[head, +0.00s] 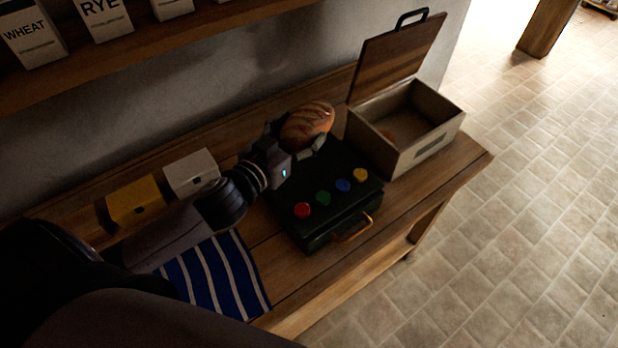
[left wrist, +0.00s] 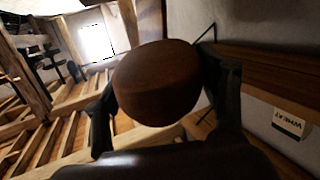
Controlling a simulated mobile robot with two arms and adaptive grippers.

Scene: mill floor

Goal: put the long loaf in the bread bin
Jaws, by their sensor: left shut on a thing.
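The long loaf (head: 308,123) is brown with pale score marks on its crust. My left gripper (head: 297,147) is shut on it, near the back of the bench beside the bin. In the left wrist view the loaf's rounded brown end (left wrist: 158,82) sits between the two dark fingers (left wrist: 163,105). The bread bin (head: 430,151) is a pale box at the right end of the bench. Its wooden lid (head: 398,58) with a black handle stands open. A small brownish patch shows inside it, too dim to identify. My right gripper is in neither view.
A dark green case (head: 330,216) with coloured knobs stands left of the bin, in front of the loaf. A yellow box (head: 135,203), a white box (head: 191,174) and a striped blue cloth (head: 222,280) lie further left. A shelf (head: 150,58) holds labelled packets above.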

